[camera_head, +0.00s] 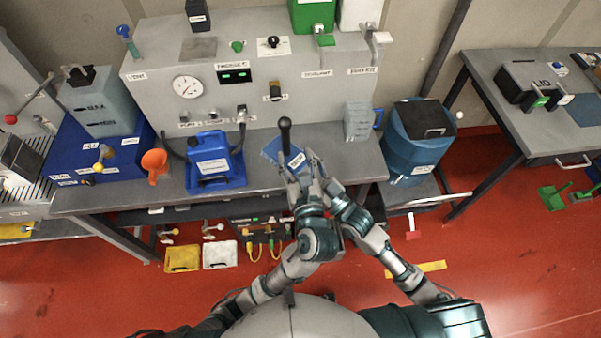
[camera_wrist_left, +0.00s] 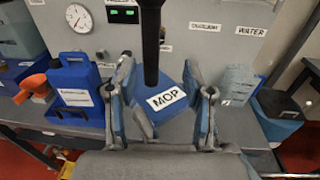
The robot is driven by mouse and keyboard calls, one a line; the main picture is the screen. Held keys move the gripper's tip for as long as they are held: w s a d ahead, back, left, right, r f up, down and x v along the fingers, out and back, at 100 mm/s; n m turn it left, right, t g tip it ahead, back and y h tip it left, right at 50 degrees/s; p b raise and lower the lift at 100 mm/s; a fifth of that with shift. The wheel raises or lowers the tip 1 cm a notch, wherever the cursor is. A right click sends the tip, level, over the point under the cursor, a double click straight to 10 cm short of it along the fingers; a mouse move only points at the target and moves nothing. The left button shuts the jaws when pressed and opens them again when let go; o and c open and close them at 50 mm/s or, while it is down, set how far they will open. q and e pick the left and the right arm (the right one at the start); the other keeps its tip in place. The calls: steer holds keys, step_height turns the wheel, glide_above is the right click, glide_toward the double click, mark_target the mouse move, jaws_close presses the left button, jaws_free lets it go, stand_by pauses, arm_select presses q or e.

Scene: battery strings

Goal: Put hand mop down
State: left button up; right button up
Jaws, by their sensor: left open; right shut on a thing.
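The hand mop is a blue block labelled MOP with a black upright handle (camera_head: 285,134). It is over the middle of the grey bench, and I cannot tell whether it touches the top. In the left wrist view the MOP label (camera_wrist_left: 166,98) shows between the spread fingers of my left gripper (camera_wrist_left: 162,105). My left gripper (camera_head: 301,164) is open at the mop's near side. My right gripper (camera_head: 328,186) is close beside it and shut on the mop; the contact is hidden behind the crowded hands.
A blue jerrycan (camera_head: 210,158) and an orange funnel (camera_head: 154,163) stand to the left on the bench (camera_head: 330,140). A grey-blue jug (camera_head: 358,120) stands right of the mop. A blue bin (camera_head: 414,150) is further right. The grey control panel (camera_head: 330,55) rises behind.

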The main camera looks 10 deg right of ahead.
mark_target(292, 152)
arm_select(q)
steer(key=w, duration=0.6)
steer(key=shift+a, duration=0.25)
steer(key=c, duration=0.9)
steer(key=shift+s+d, duration=0.1)
jaws_close()
arm_select(e)
steer(key=shift+s, duration=0.1)
steer(key=o, duration=0.9)
steer(key=shift+a, duration=0.1)
steer(key=shift+o, duration=0.8)
